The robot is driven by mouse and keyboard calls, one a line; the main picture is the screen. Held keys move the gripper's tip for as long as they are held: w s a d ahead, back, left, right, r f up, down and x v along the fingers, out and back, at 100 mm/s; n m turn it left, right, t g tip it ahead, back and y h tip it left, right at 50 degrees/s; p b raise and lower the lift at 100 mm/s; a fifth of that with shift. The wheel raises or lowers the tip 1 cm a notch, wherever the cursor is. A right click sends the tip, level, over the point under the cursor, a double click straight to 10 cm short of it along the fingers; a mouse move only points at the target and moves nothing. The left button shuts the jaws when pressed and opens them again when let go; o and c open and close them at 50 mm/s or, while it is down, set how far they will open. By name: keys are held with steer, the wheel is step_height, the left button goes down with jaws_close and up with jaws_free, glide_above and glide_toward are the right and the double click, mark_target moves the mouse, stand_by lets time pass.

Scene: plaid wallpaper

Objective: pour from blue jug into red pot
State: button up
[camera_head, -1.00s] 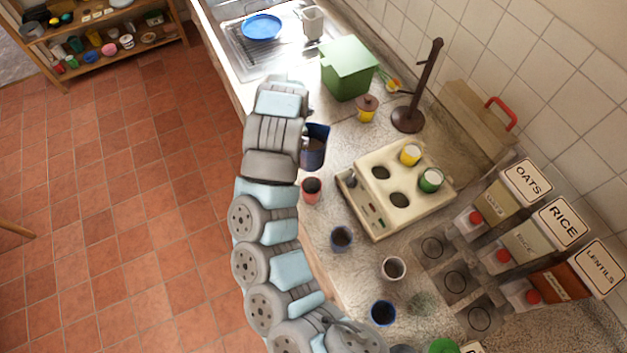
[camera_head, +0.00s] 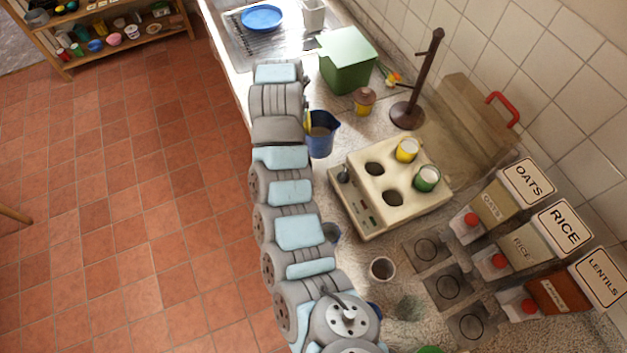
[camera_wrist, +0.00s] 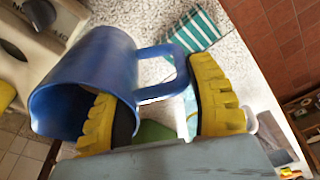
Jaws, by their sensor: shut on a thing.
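The blue jug (camera_head: 321,141) is beside the end of my arm, left of the cream holder, in the head view. It looks about upright, with brownish contents visible inside. In the wrist view the jug (camera_wrist: 92,72) is large, its handle between the yellow fingers of my gripper (camera_wrist: 155,85), which is shut on it. One yellow finger also shows at the jug's left edge in the head view. Whether the jug touches the counter is hard to tell. The red pot is hidden now, apparently behind my arm.
A cream holder with cups (camera_head: 362,210) stands just right of the jug. A yellow lidded jar (camera_head: 364,103), green box (camera_head: 347,62) and dark stand (camera_head: 406,116) are behind. A striped cloth (camera_wrist: 199,31) lies on the counter.

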steer(key=w+a+f+m+b, duration=0.1)
steer(key=w+a+b, duration=0.1)
steer(key=w+a+f+m+b, duration=0.2)
steer(key=b, duration=0.1)
steer(key=shift+w+a+f+m, duration=0.15)
steer(key=shift+w+m, duration=0.15)
steer(key=shift+w+a+f+m+g+h+b, duration=0.1)
steer(key=shift+w+a+m+g+h+b, duration=0.15)
steer(key=shift+a+m+b, duration=0.4)
steer(key=shift+w+a+f+m+g+h+b, duration=0.15)
steer(key=shift+w+a+m+b, duration=0.25)
steer(key=shift+m+b, duration=0.45)
steer(key=shift+a+r+m+b, duration=0.15)
steer(key=shift+a+m+b, duration=0.6)
steer(key=shift+m+b, duration=0.15)
steer(key=shift+s+a+r+m+b, duration=0.15)
steer(key=shift+a+m+b, duration=0.4)
steer(key=shift+m, duration=0.25)
steer(key=shift+a, duration=0.1)
